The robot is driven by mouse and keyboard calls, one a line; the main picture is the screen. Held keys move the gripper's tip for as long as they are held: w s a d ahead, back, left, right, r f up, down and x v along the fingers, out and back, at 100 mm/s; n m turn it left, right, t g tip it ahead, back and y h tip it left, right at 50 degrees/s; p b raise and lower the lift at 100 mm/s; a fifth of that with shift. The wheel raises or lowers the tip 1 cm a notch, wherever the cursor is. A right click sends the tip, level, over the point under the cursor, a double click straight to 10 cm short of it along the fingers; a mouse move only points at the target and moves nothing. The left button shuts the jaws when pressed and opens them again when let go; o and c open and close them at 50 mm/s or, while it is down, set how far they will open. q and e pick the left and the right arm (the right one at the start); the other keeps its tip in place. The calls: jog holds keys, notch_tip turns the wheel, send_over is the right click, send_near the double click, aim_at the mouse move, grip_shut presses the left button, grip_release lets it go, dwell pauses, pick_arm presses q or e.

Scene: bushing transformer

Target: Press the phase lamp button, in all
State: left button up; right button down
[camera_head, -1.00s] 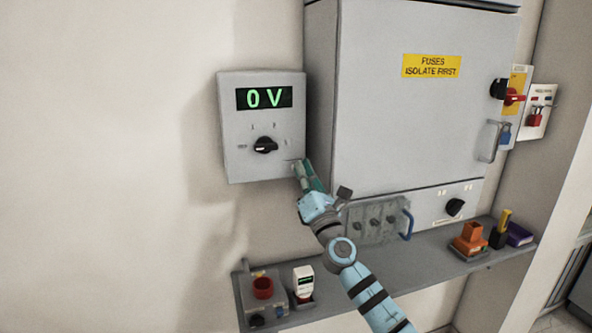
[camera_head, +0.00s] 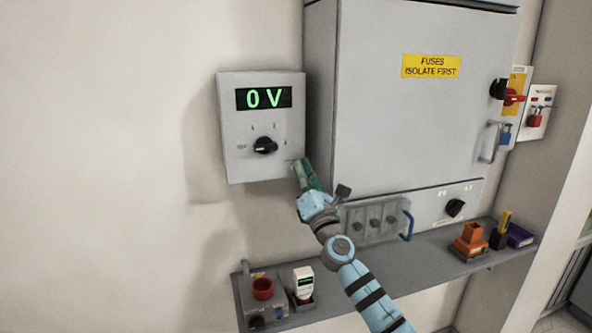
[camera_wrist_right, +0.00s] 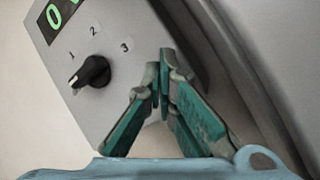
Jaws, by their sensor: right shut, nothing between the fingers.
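A grey meter box (camera_head: 235,130) hangs on the wall with a green display (camera_head: 264,97) reading "0 V" and a black rotary knob (camera_head: 265,145) below it. My right gripper (camera_head: 298,165) is shut and empty, its fingertips at the lower right corner of the box's front. In the right wrist view the closed fingertips (camera_wrist_right: 165,60) overlap the panel to the right of the knob (camera_wrist_right: 92,74) and the "3" mark. The phase lamp button itself cannot be made out; the fingers cover that corner. Whether the tips touch the panel I cannot tell. My left gripper is not in view.
A grey cabinet (camera_head: 415,120) with a yellow "FUSES ISOLATE FIRST" label stands close to the right of the box. A shelf (camera_head: 385,268) below carries a device with a red cup (camera_head: 262,288), a white tester (camera_head: 303,281) and an orange holder (camera_head: 471,238).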

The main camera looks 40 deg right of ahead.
jog(key=shift+s+a+p, duration=0.3)
jog(key=shift+s+p, duration=0.15)
jog(key=shift+s, duration=0.35)
jog(key=s, duration=0.1)
jog(key=s+a+p, duration=0.1)
jog(key=s, duration=0.1)
jog(key=s+p, duration=0.1)
jog(key=shift+s+a, duration=0.35)
dwell(0.6)
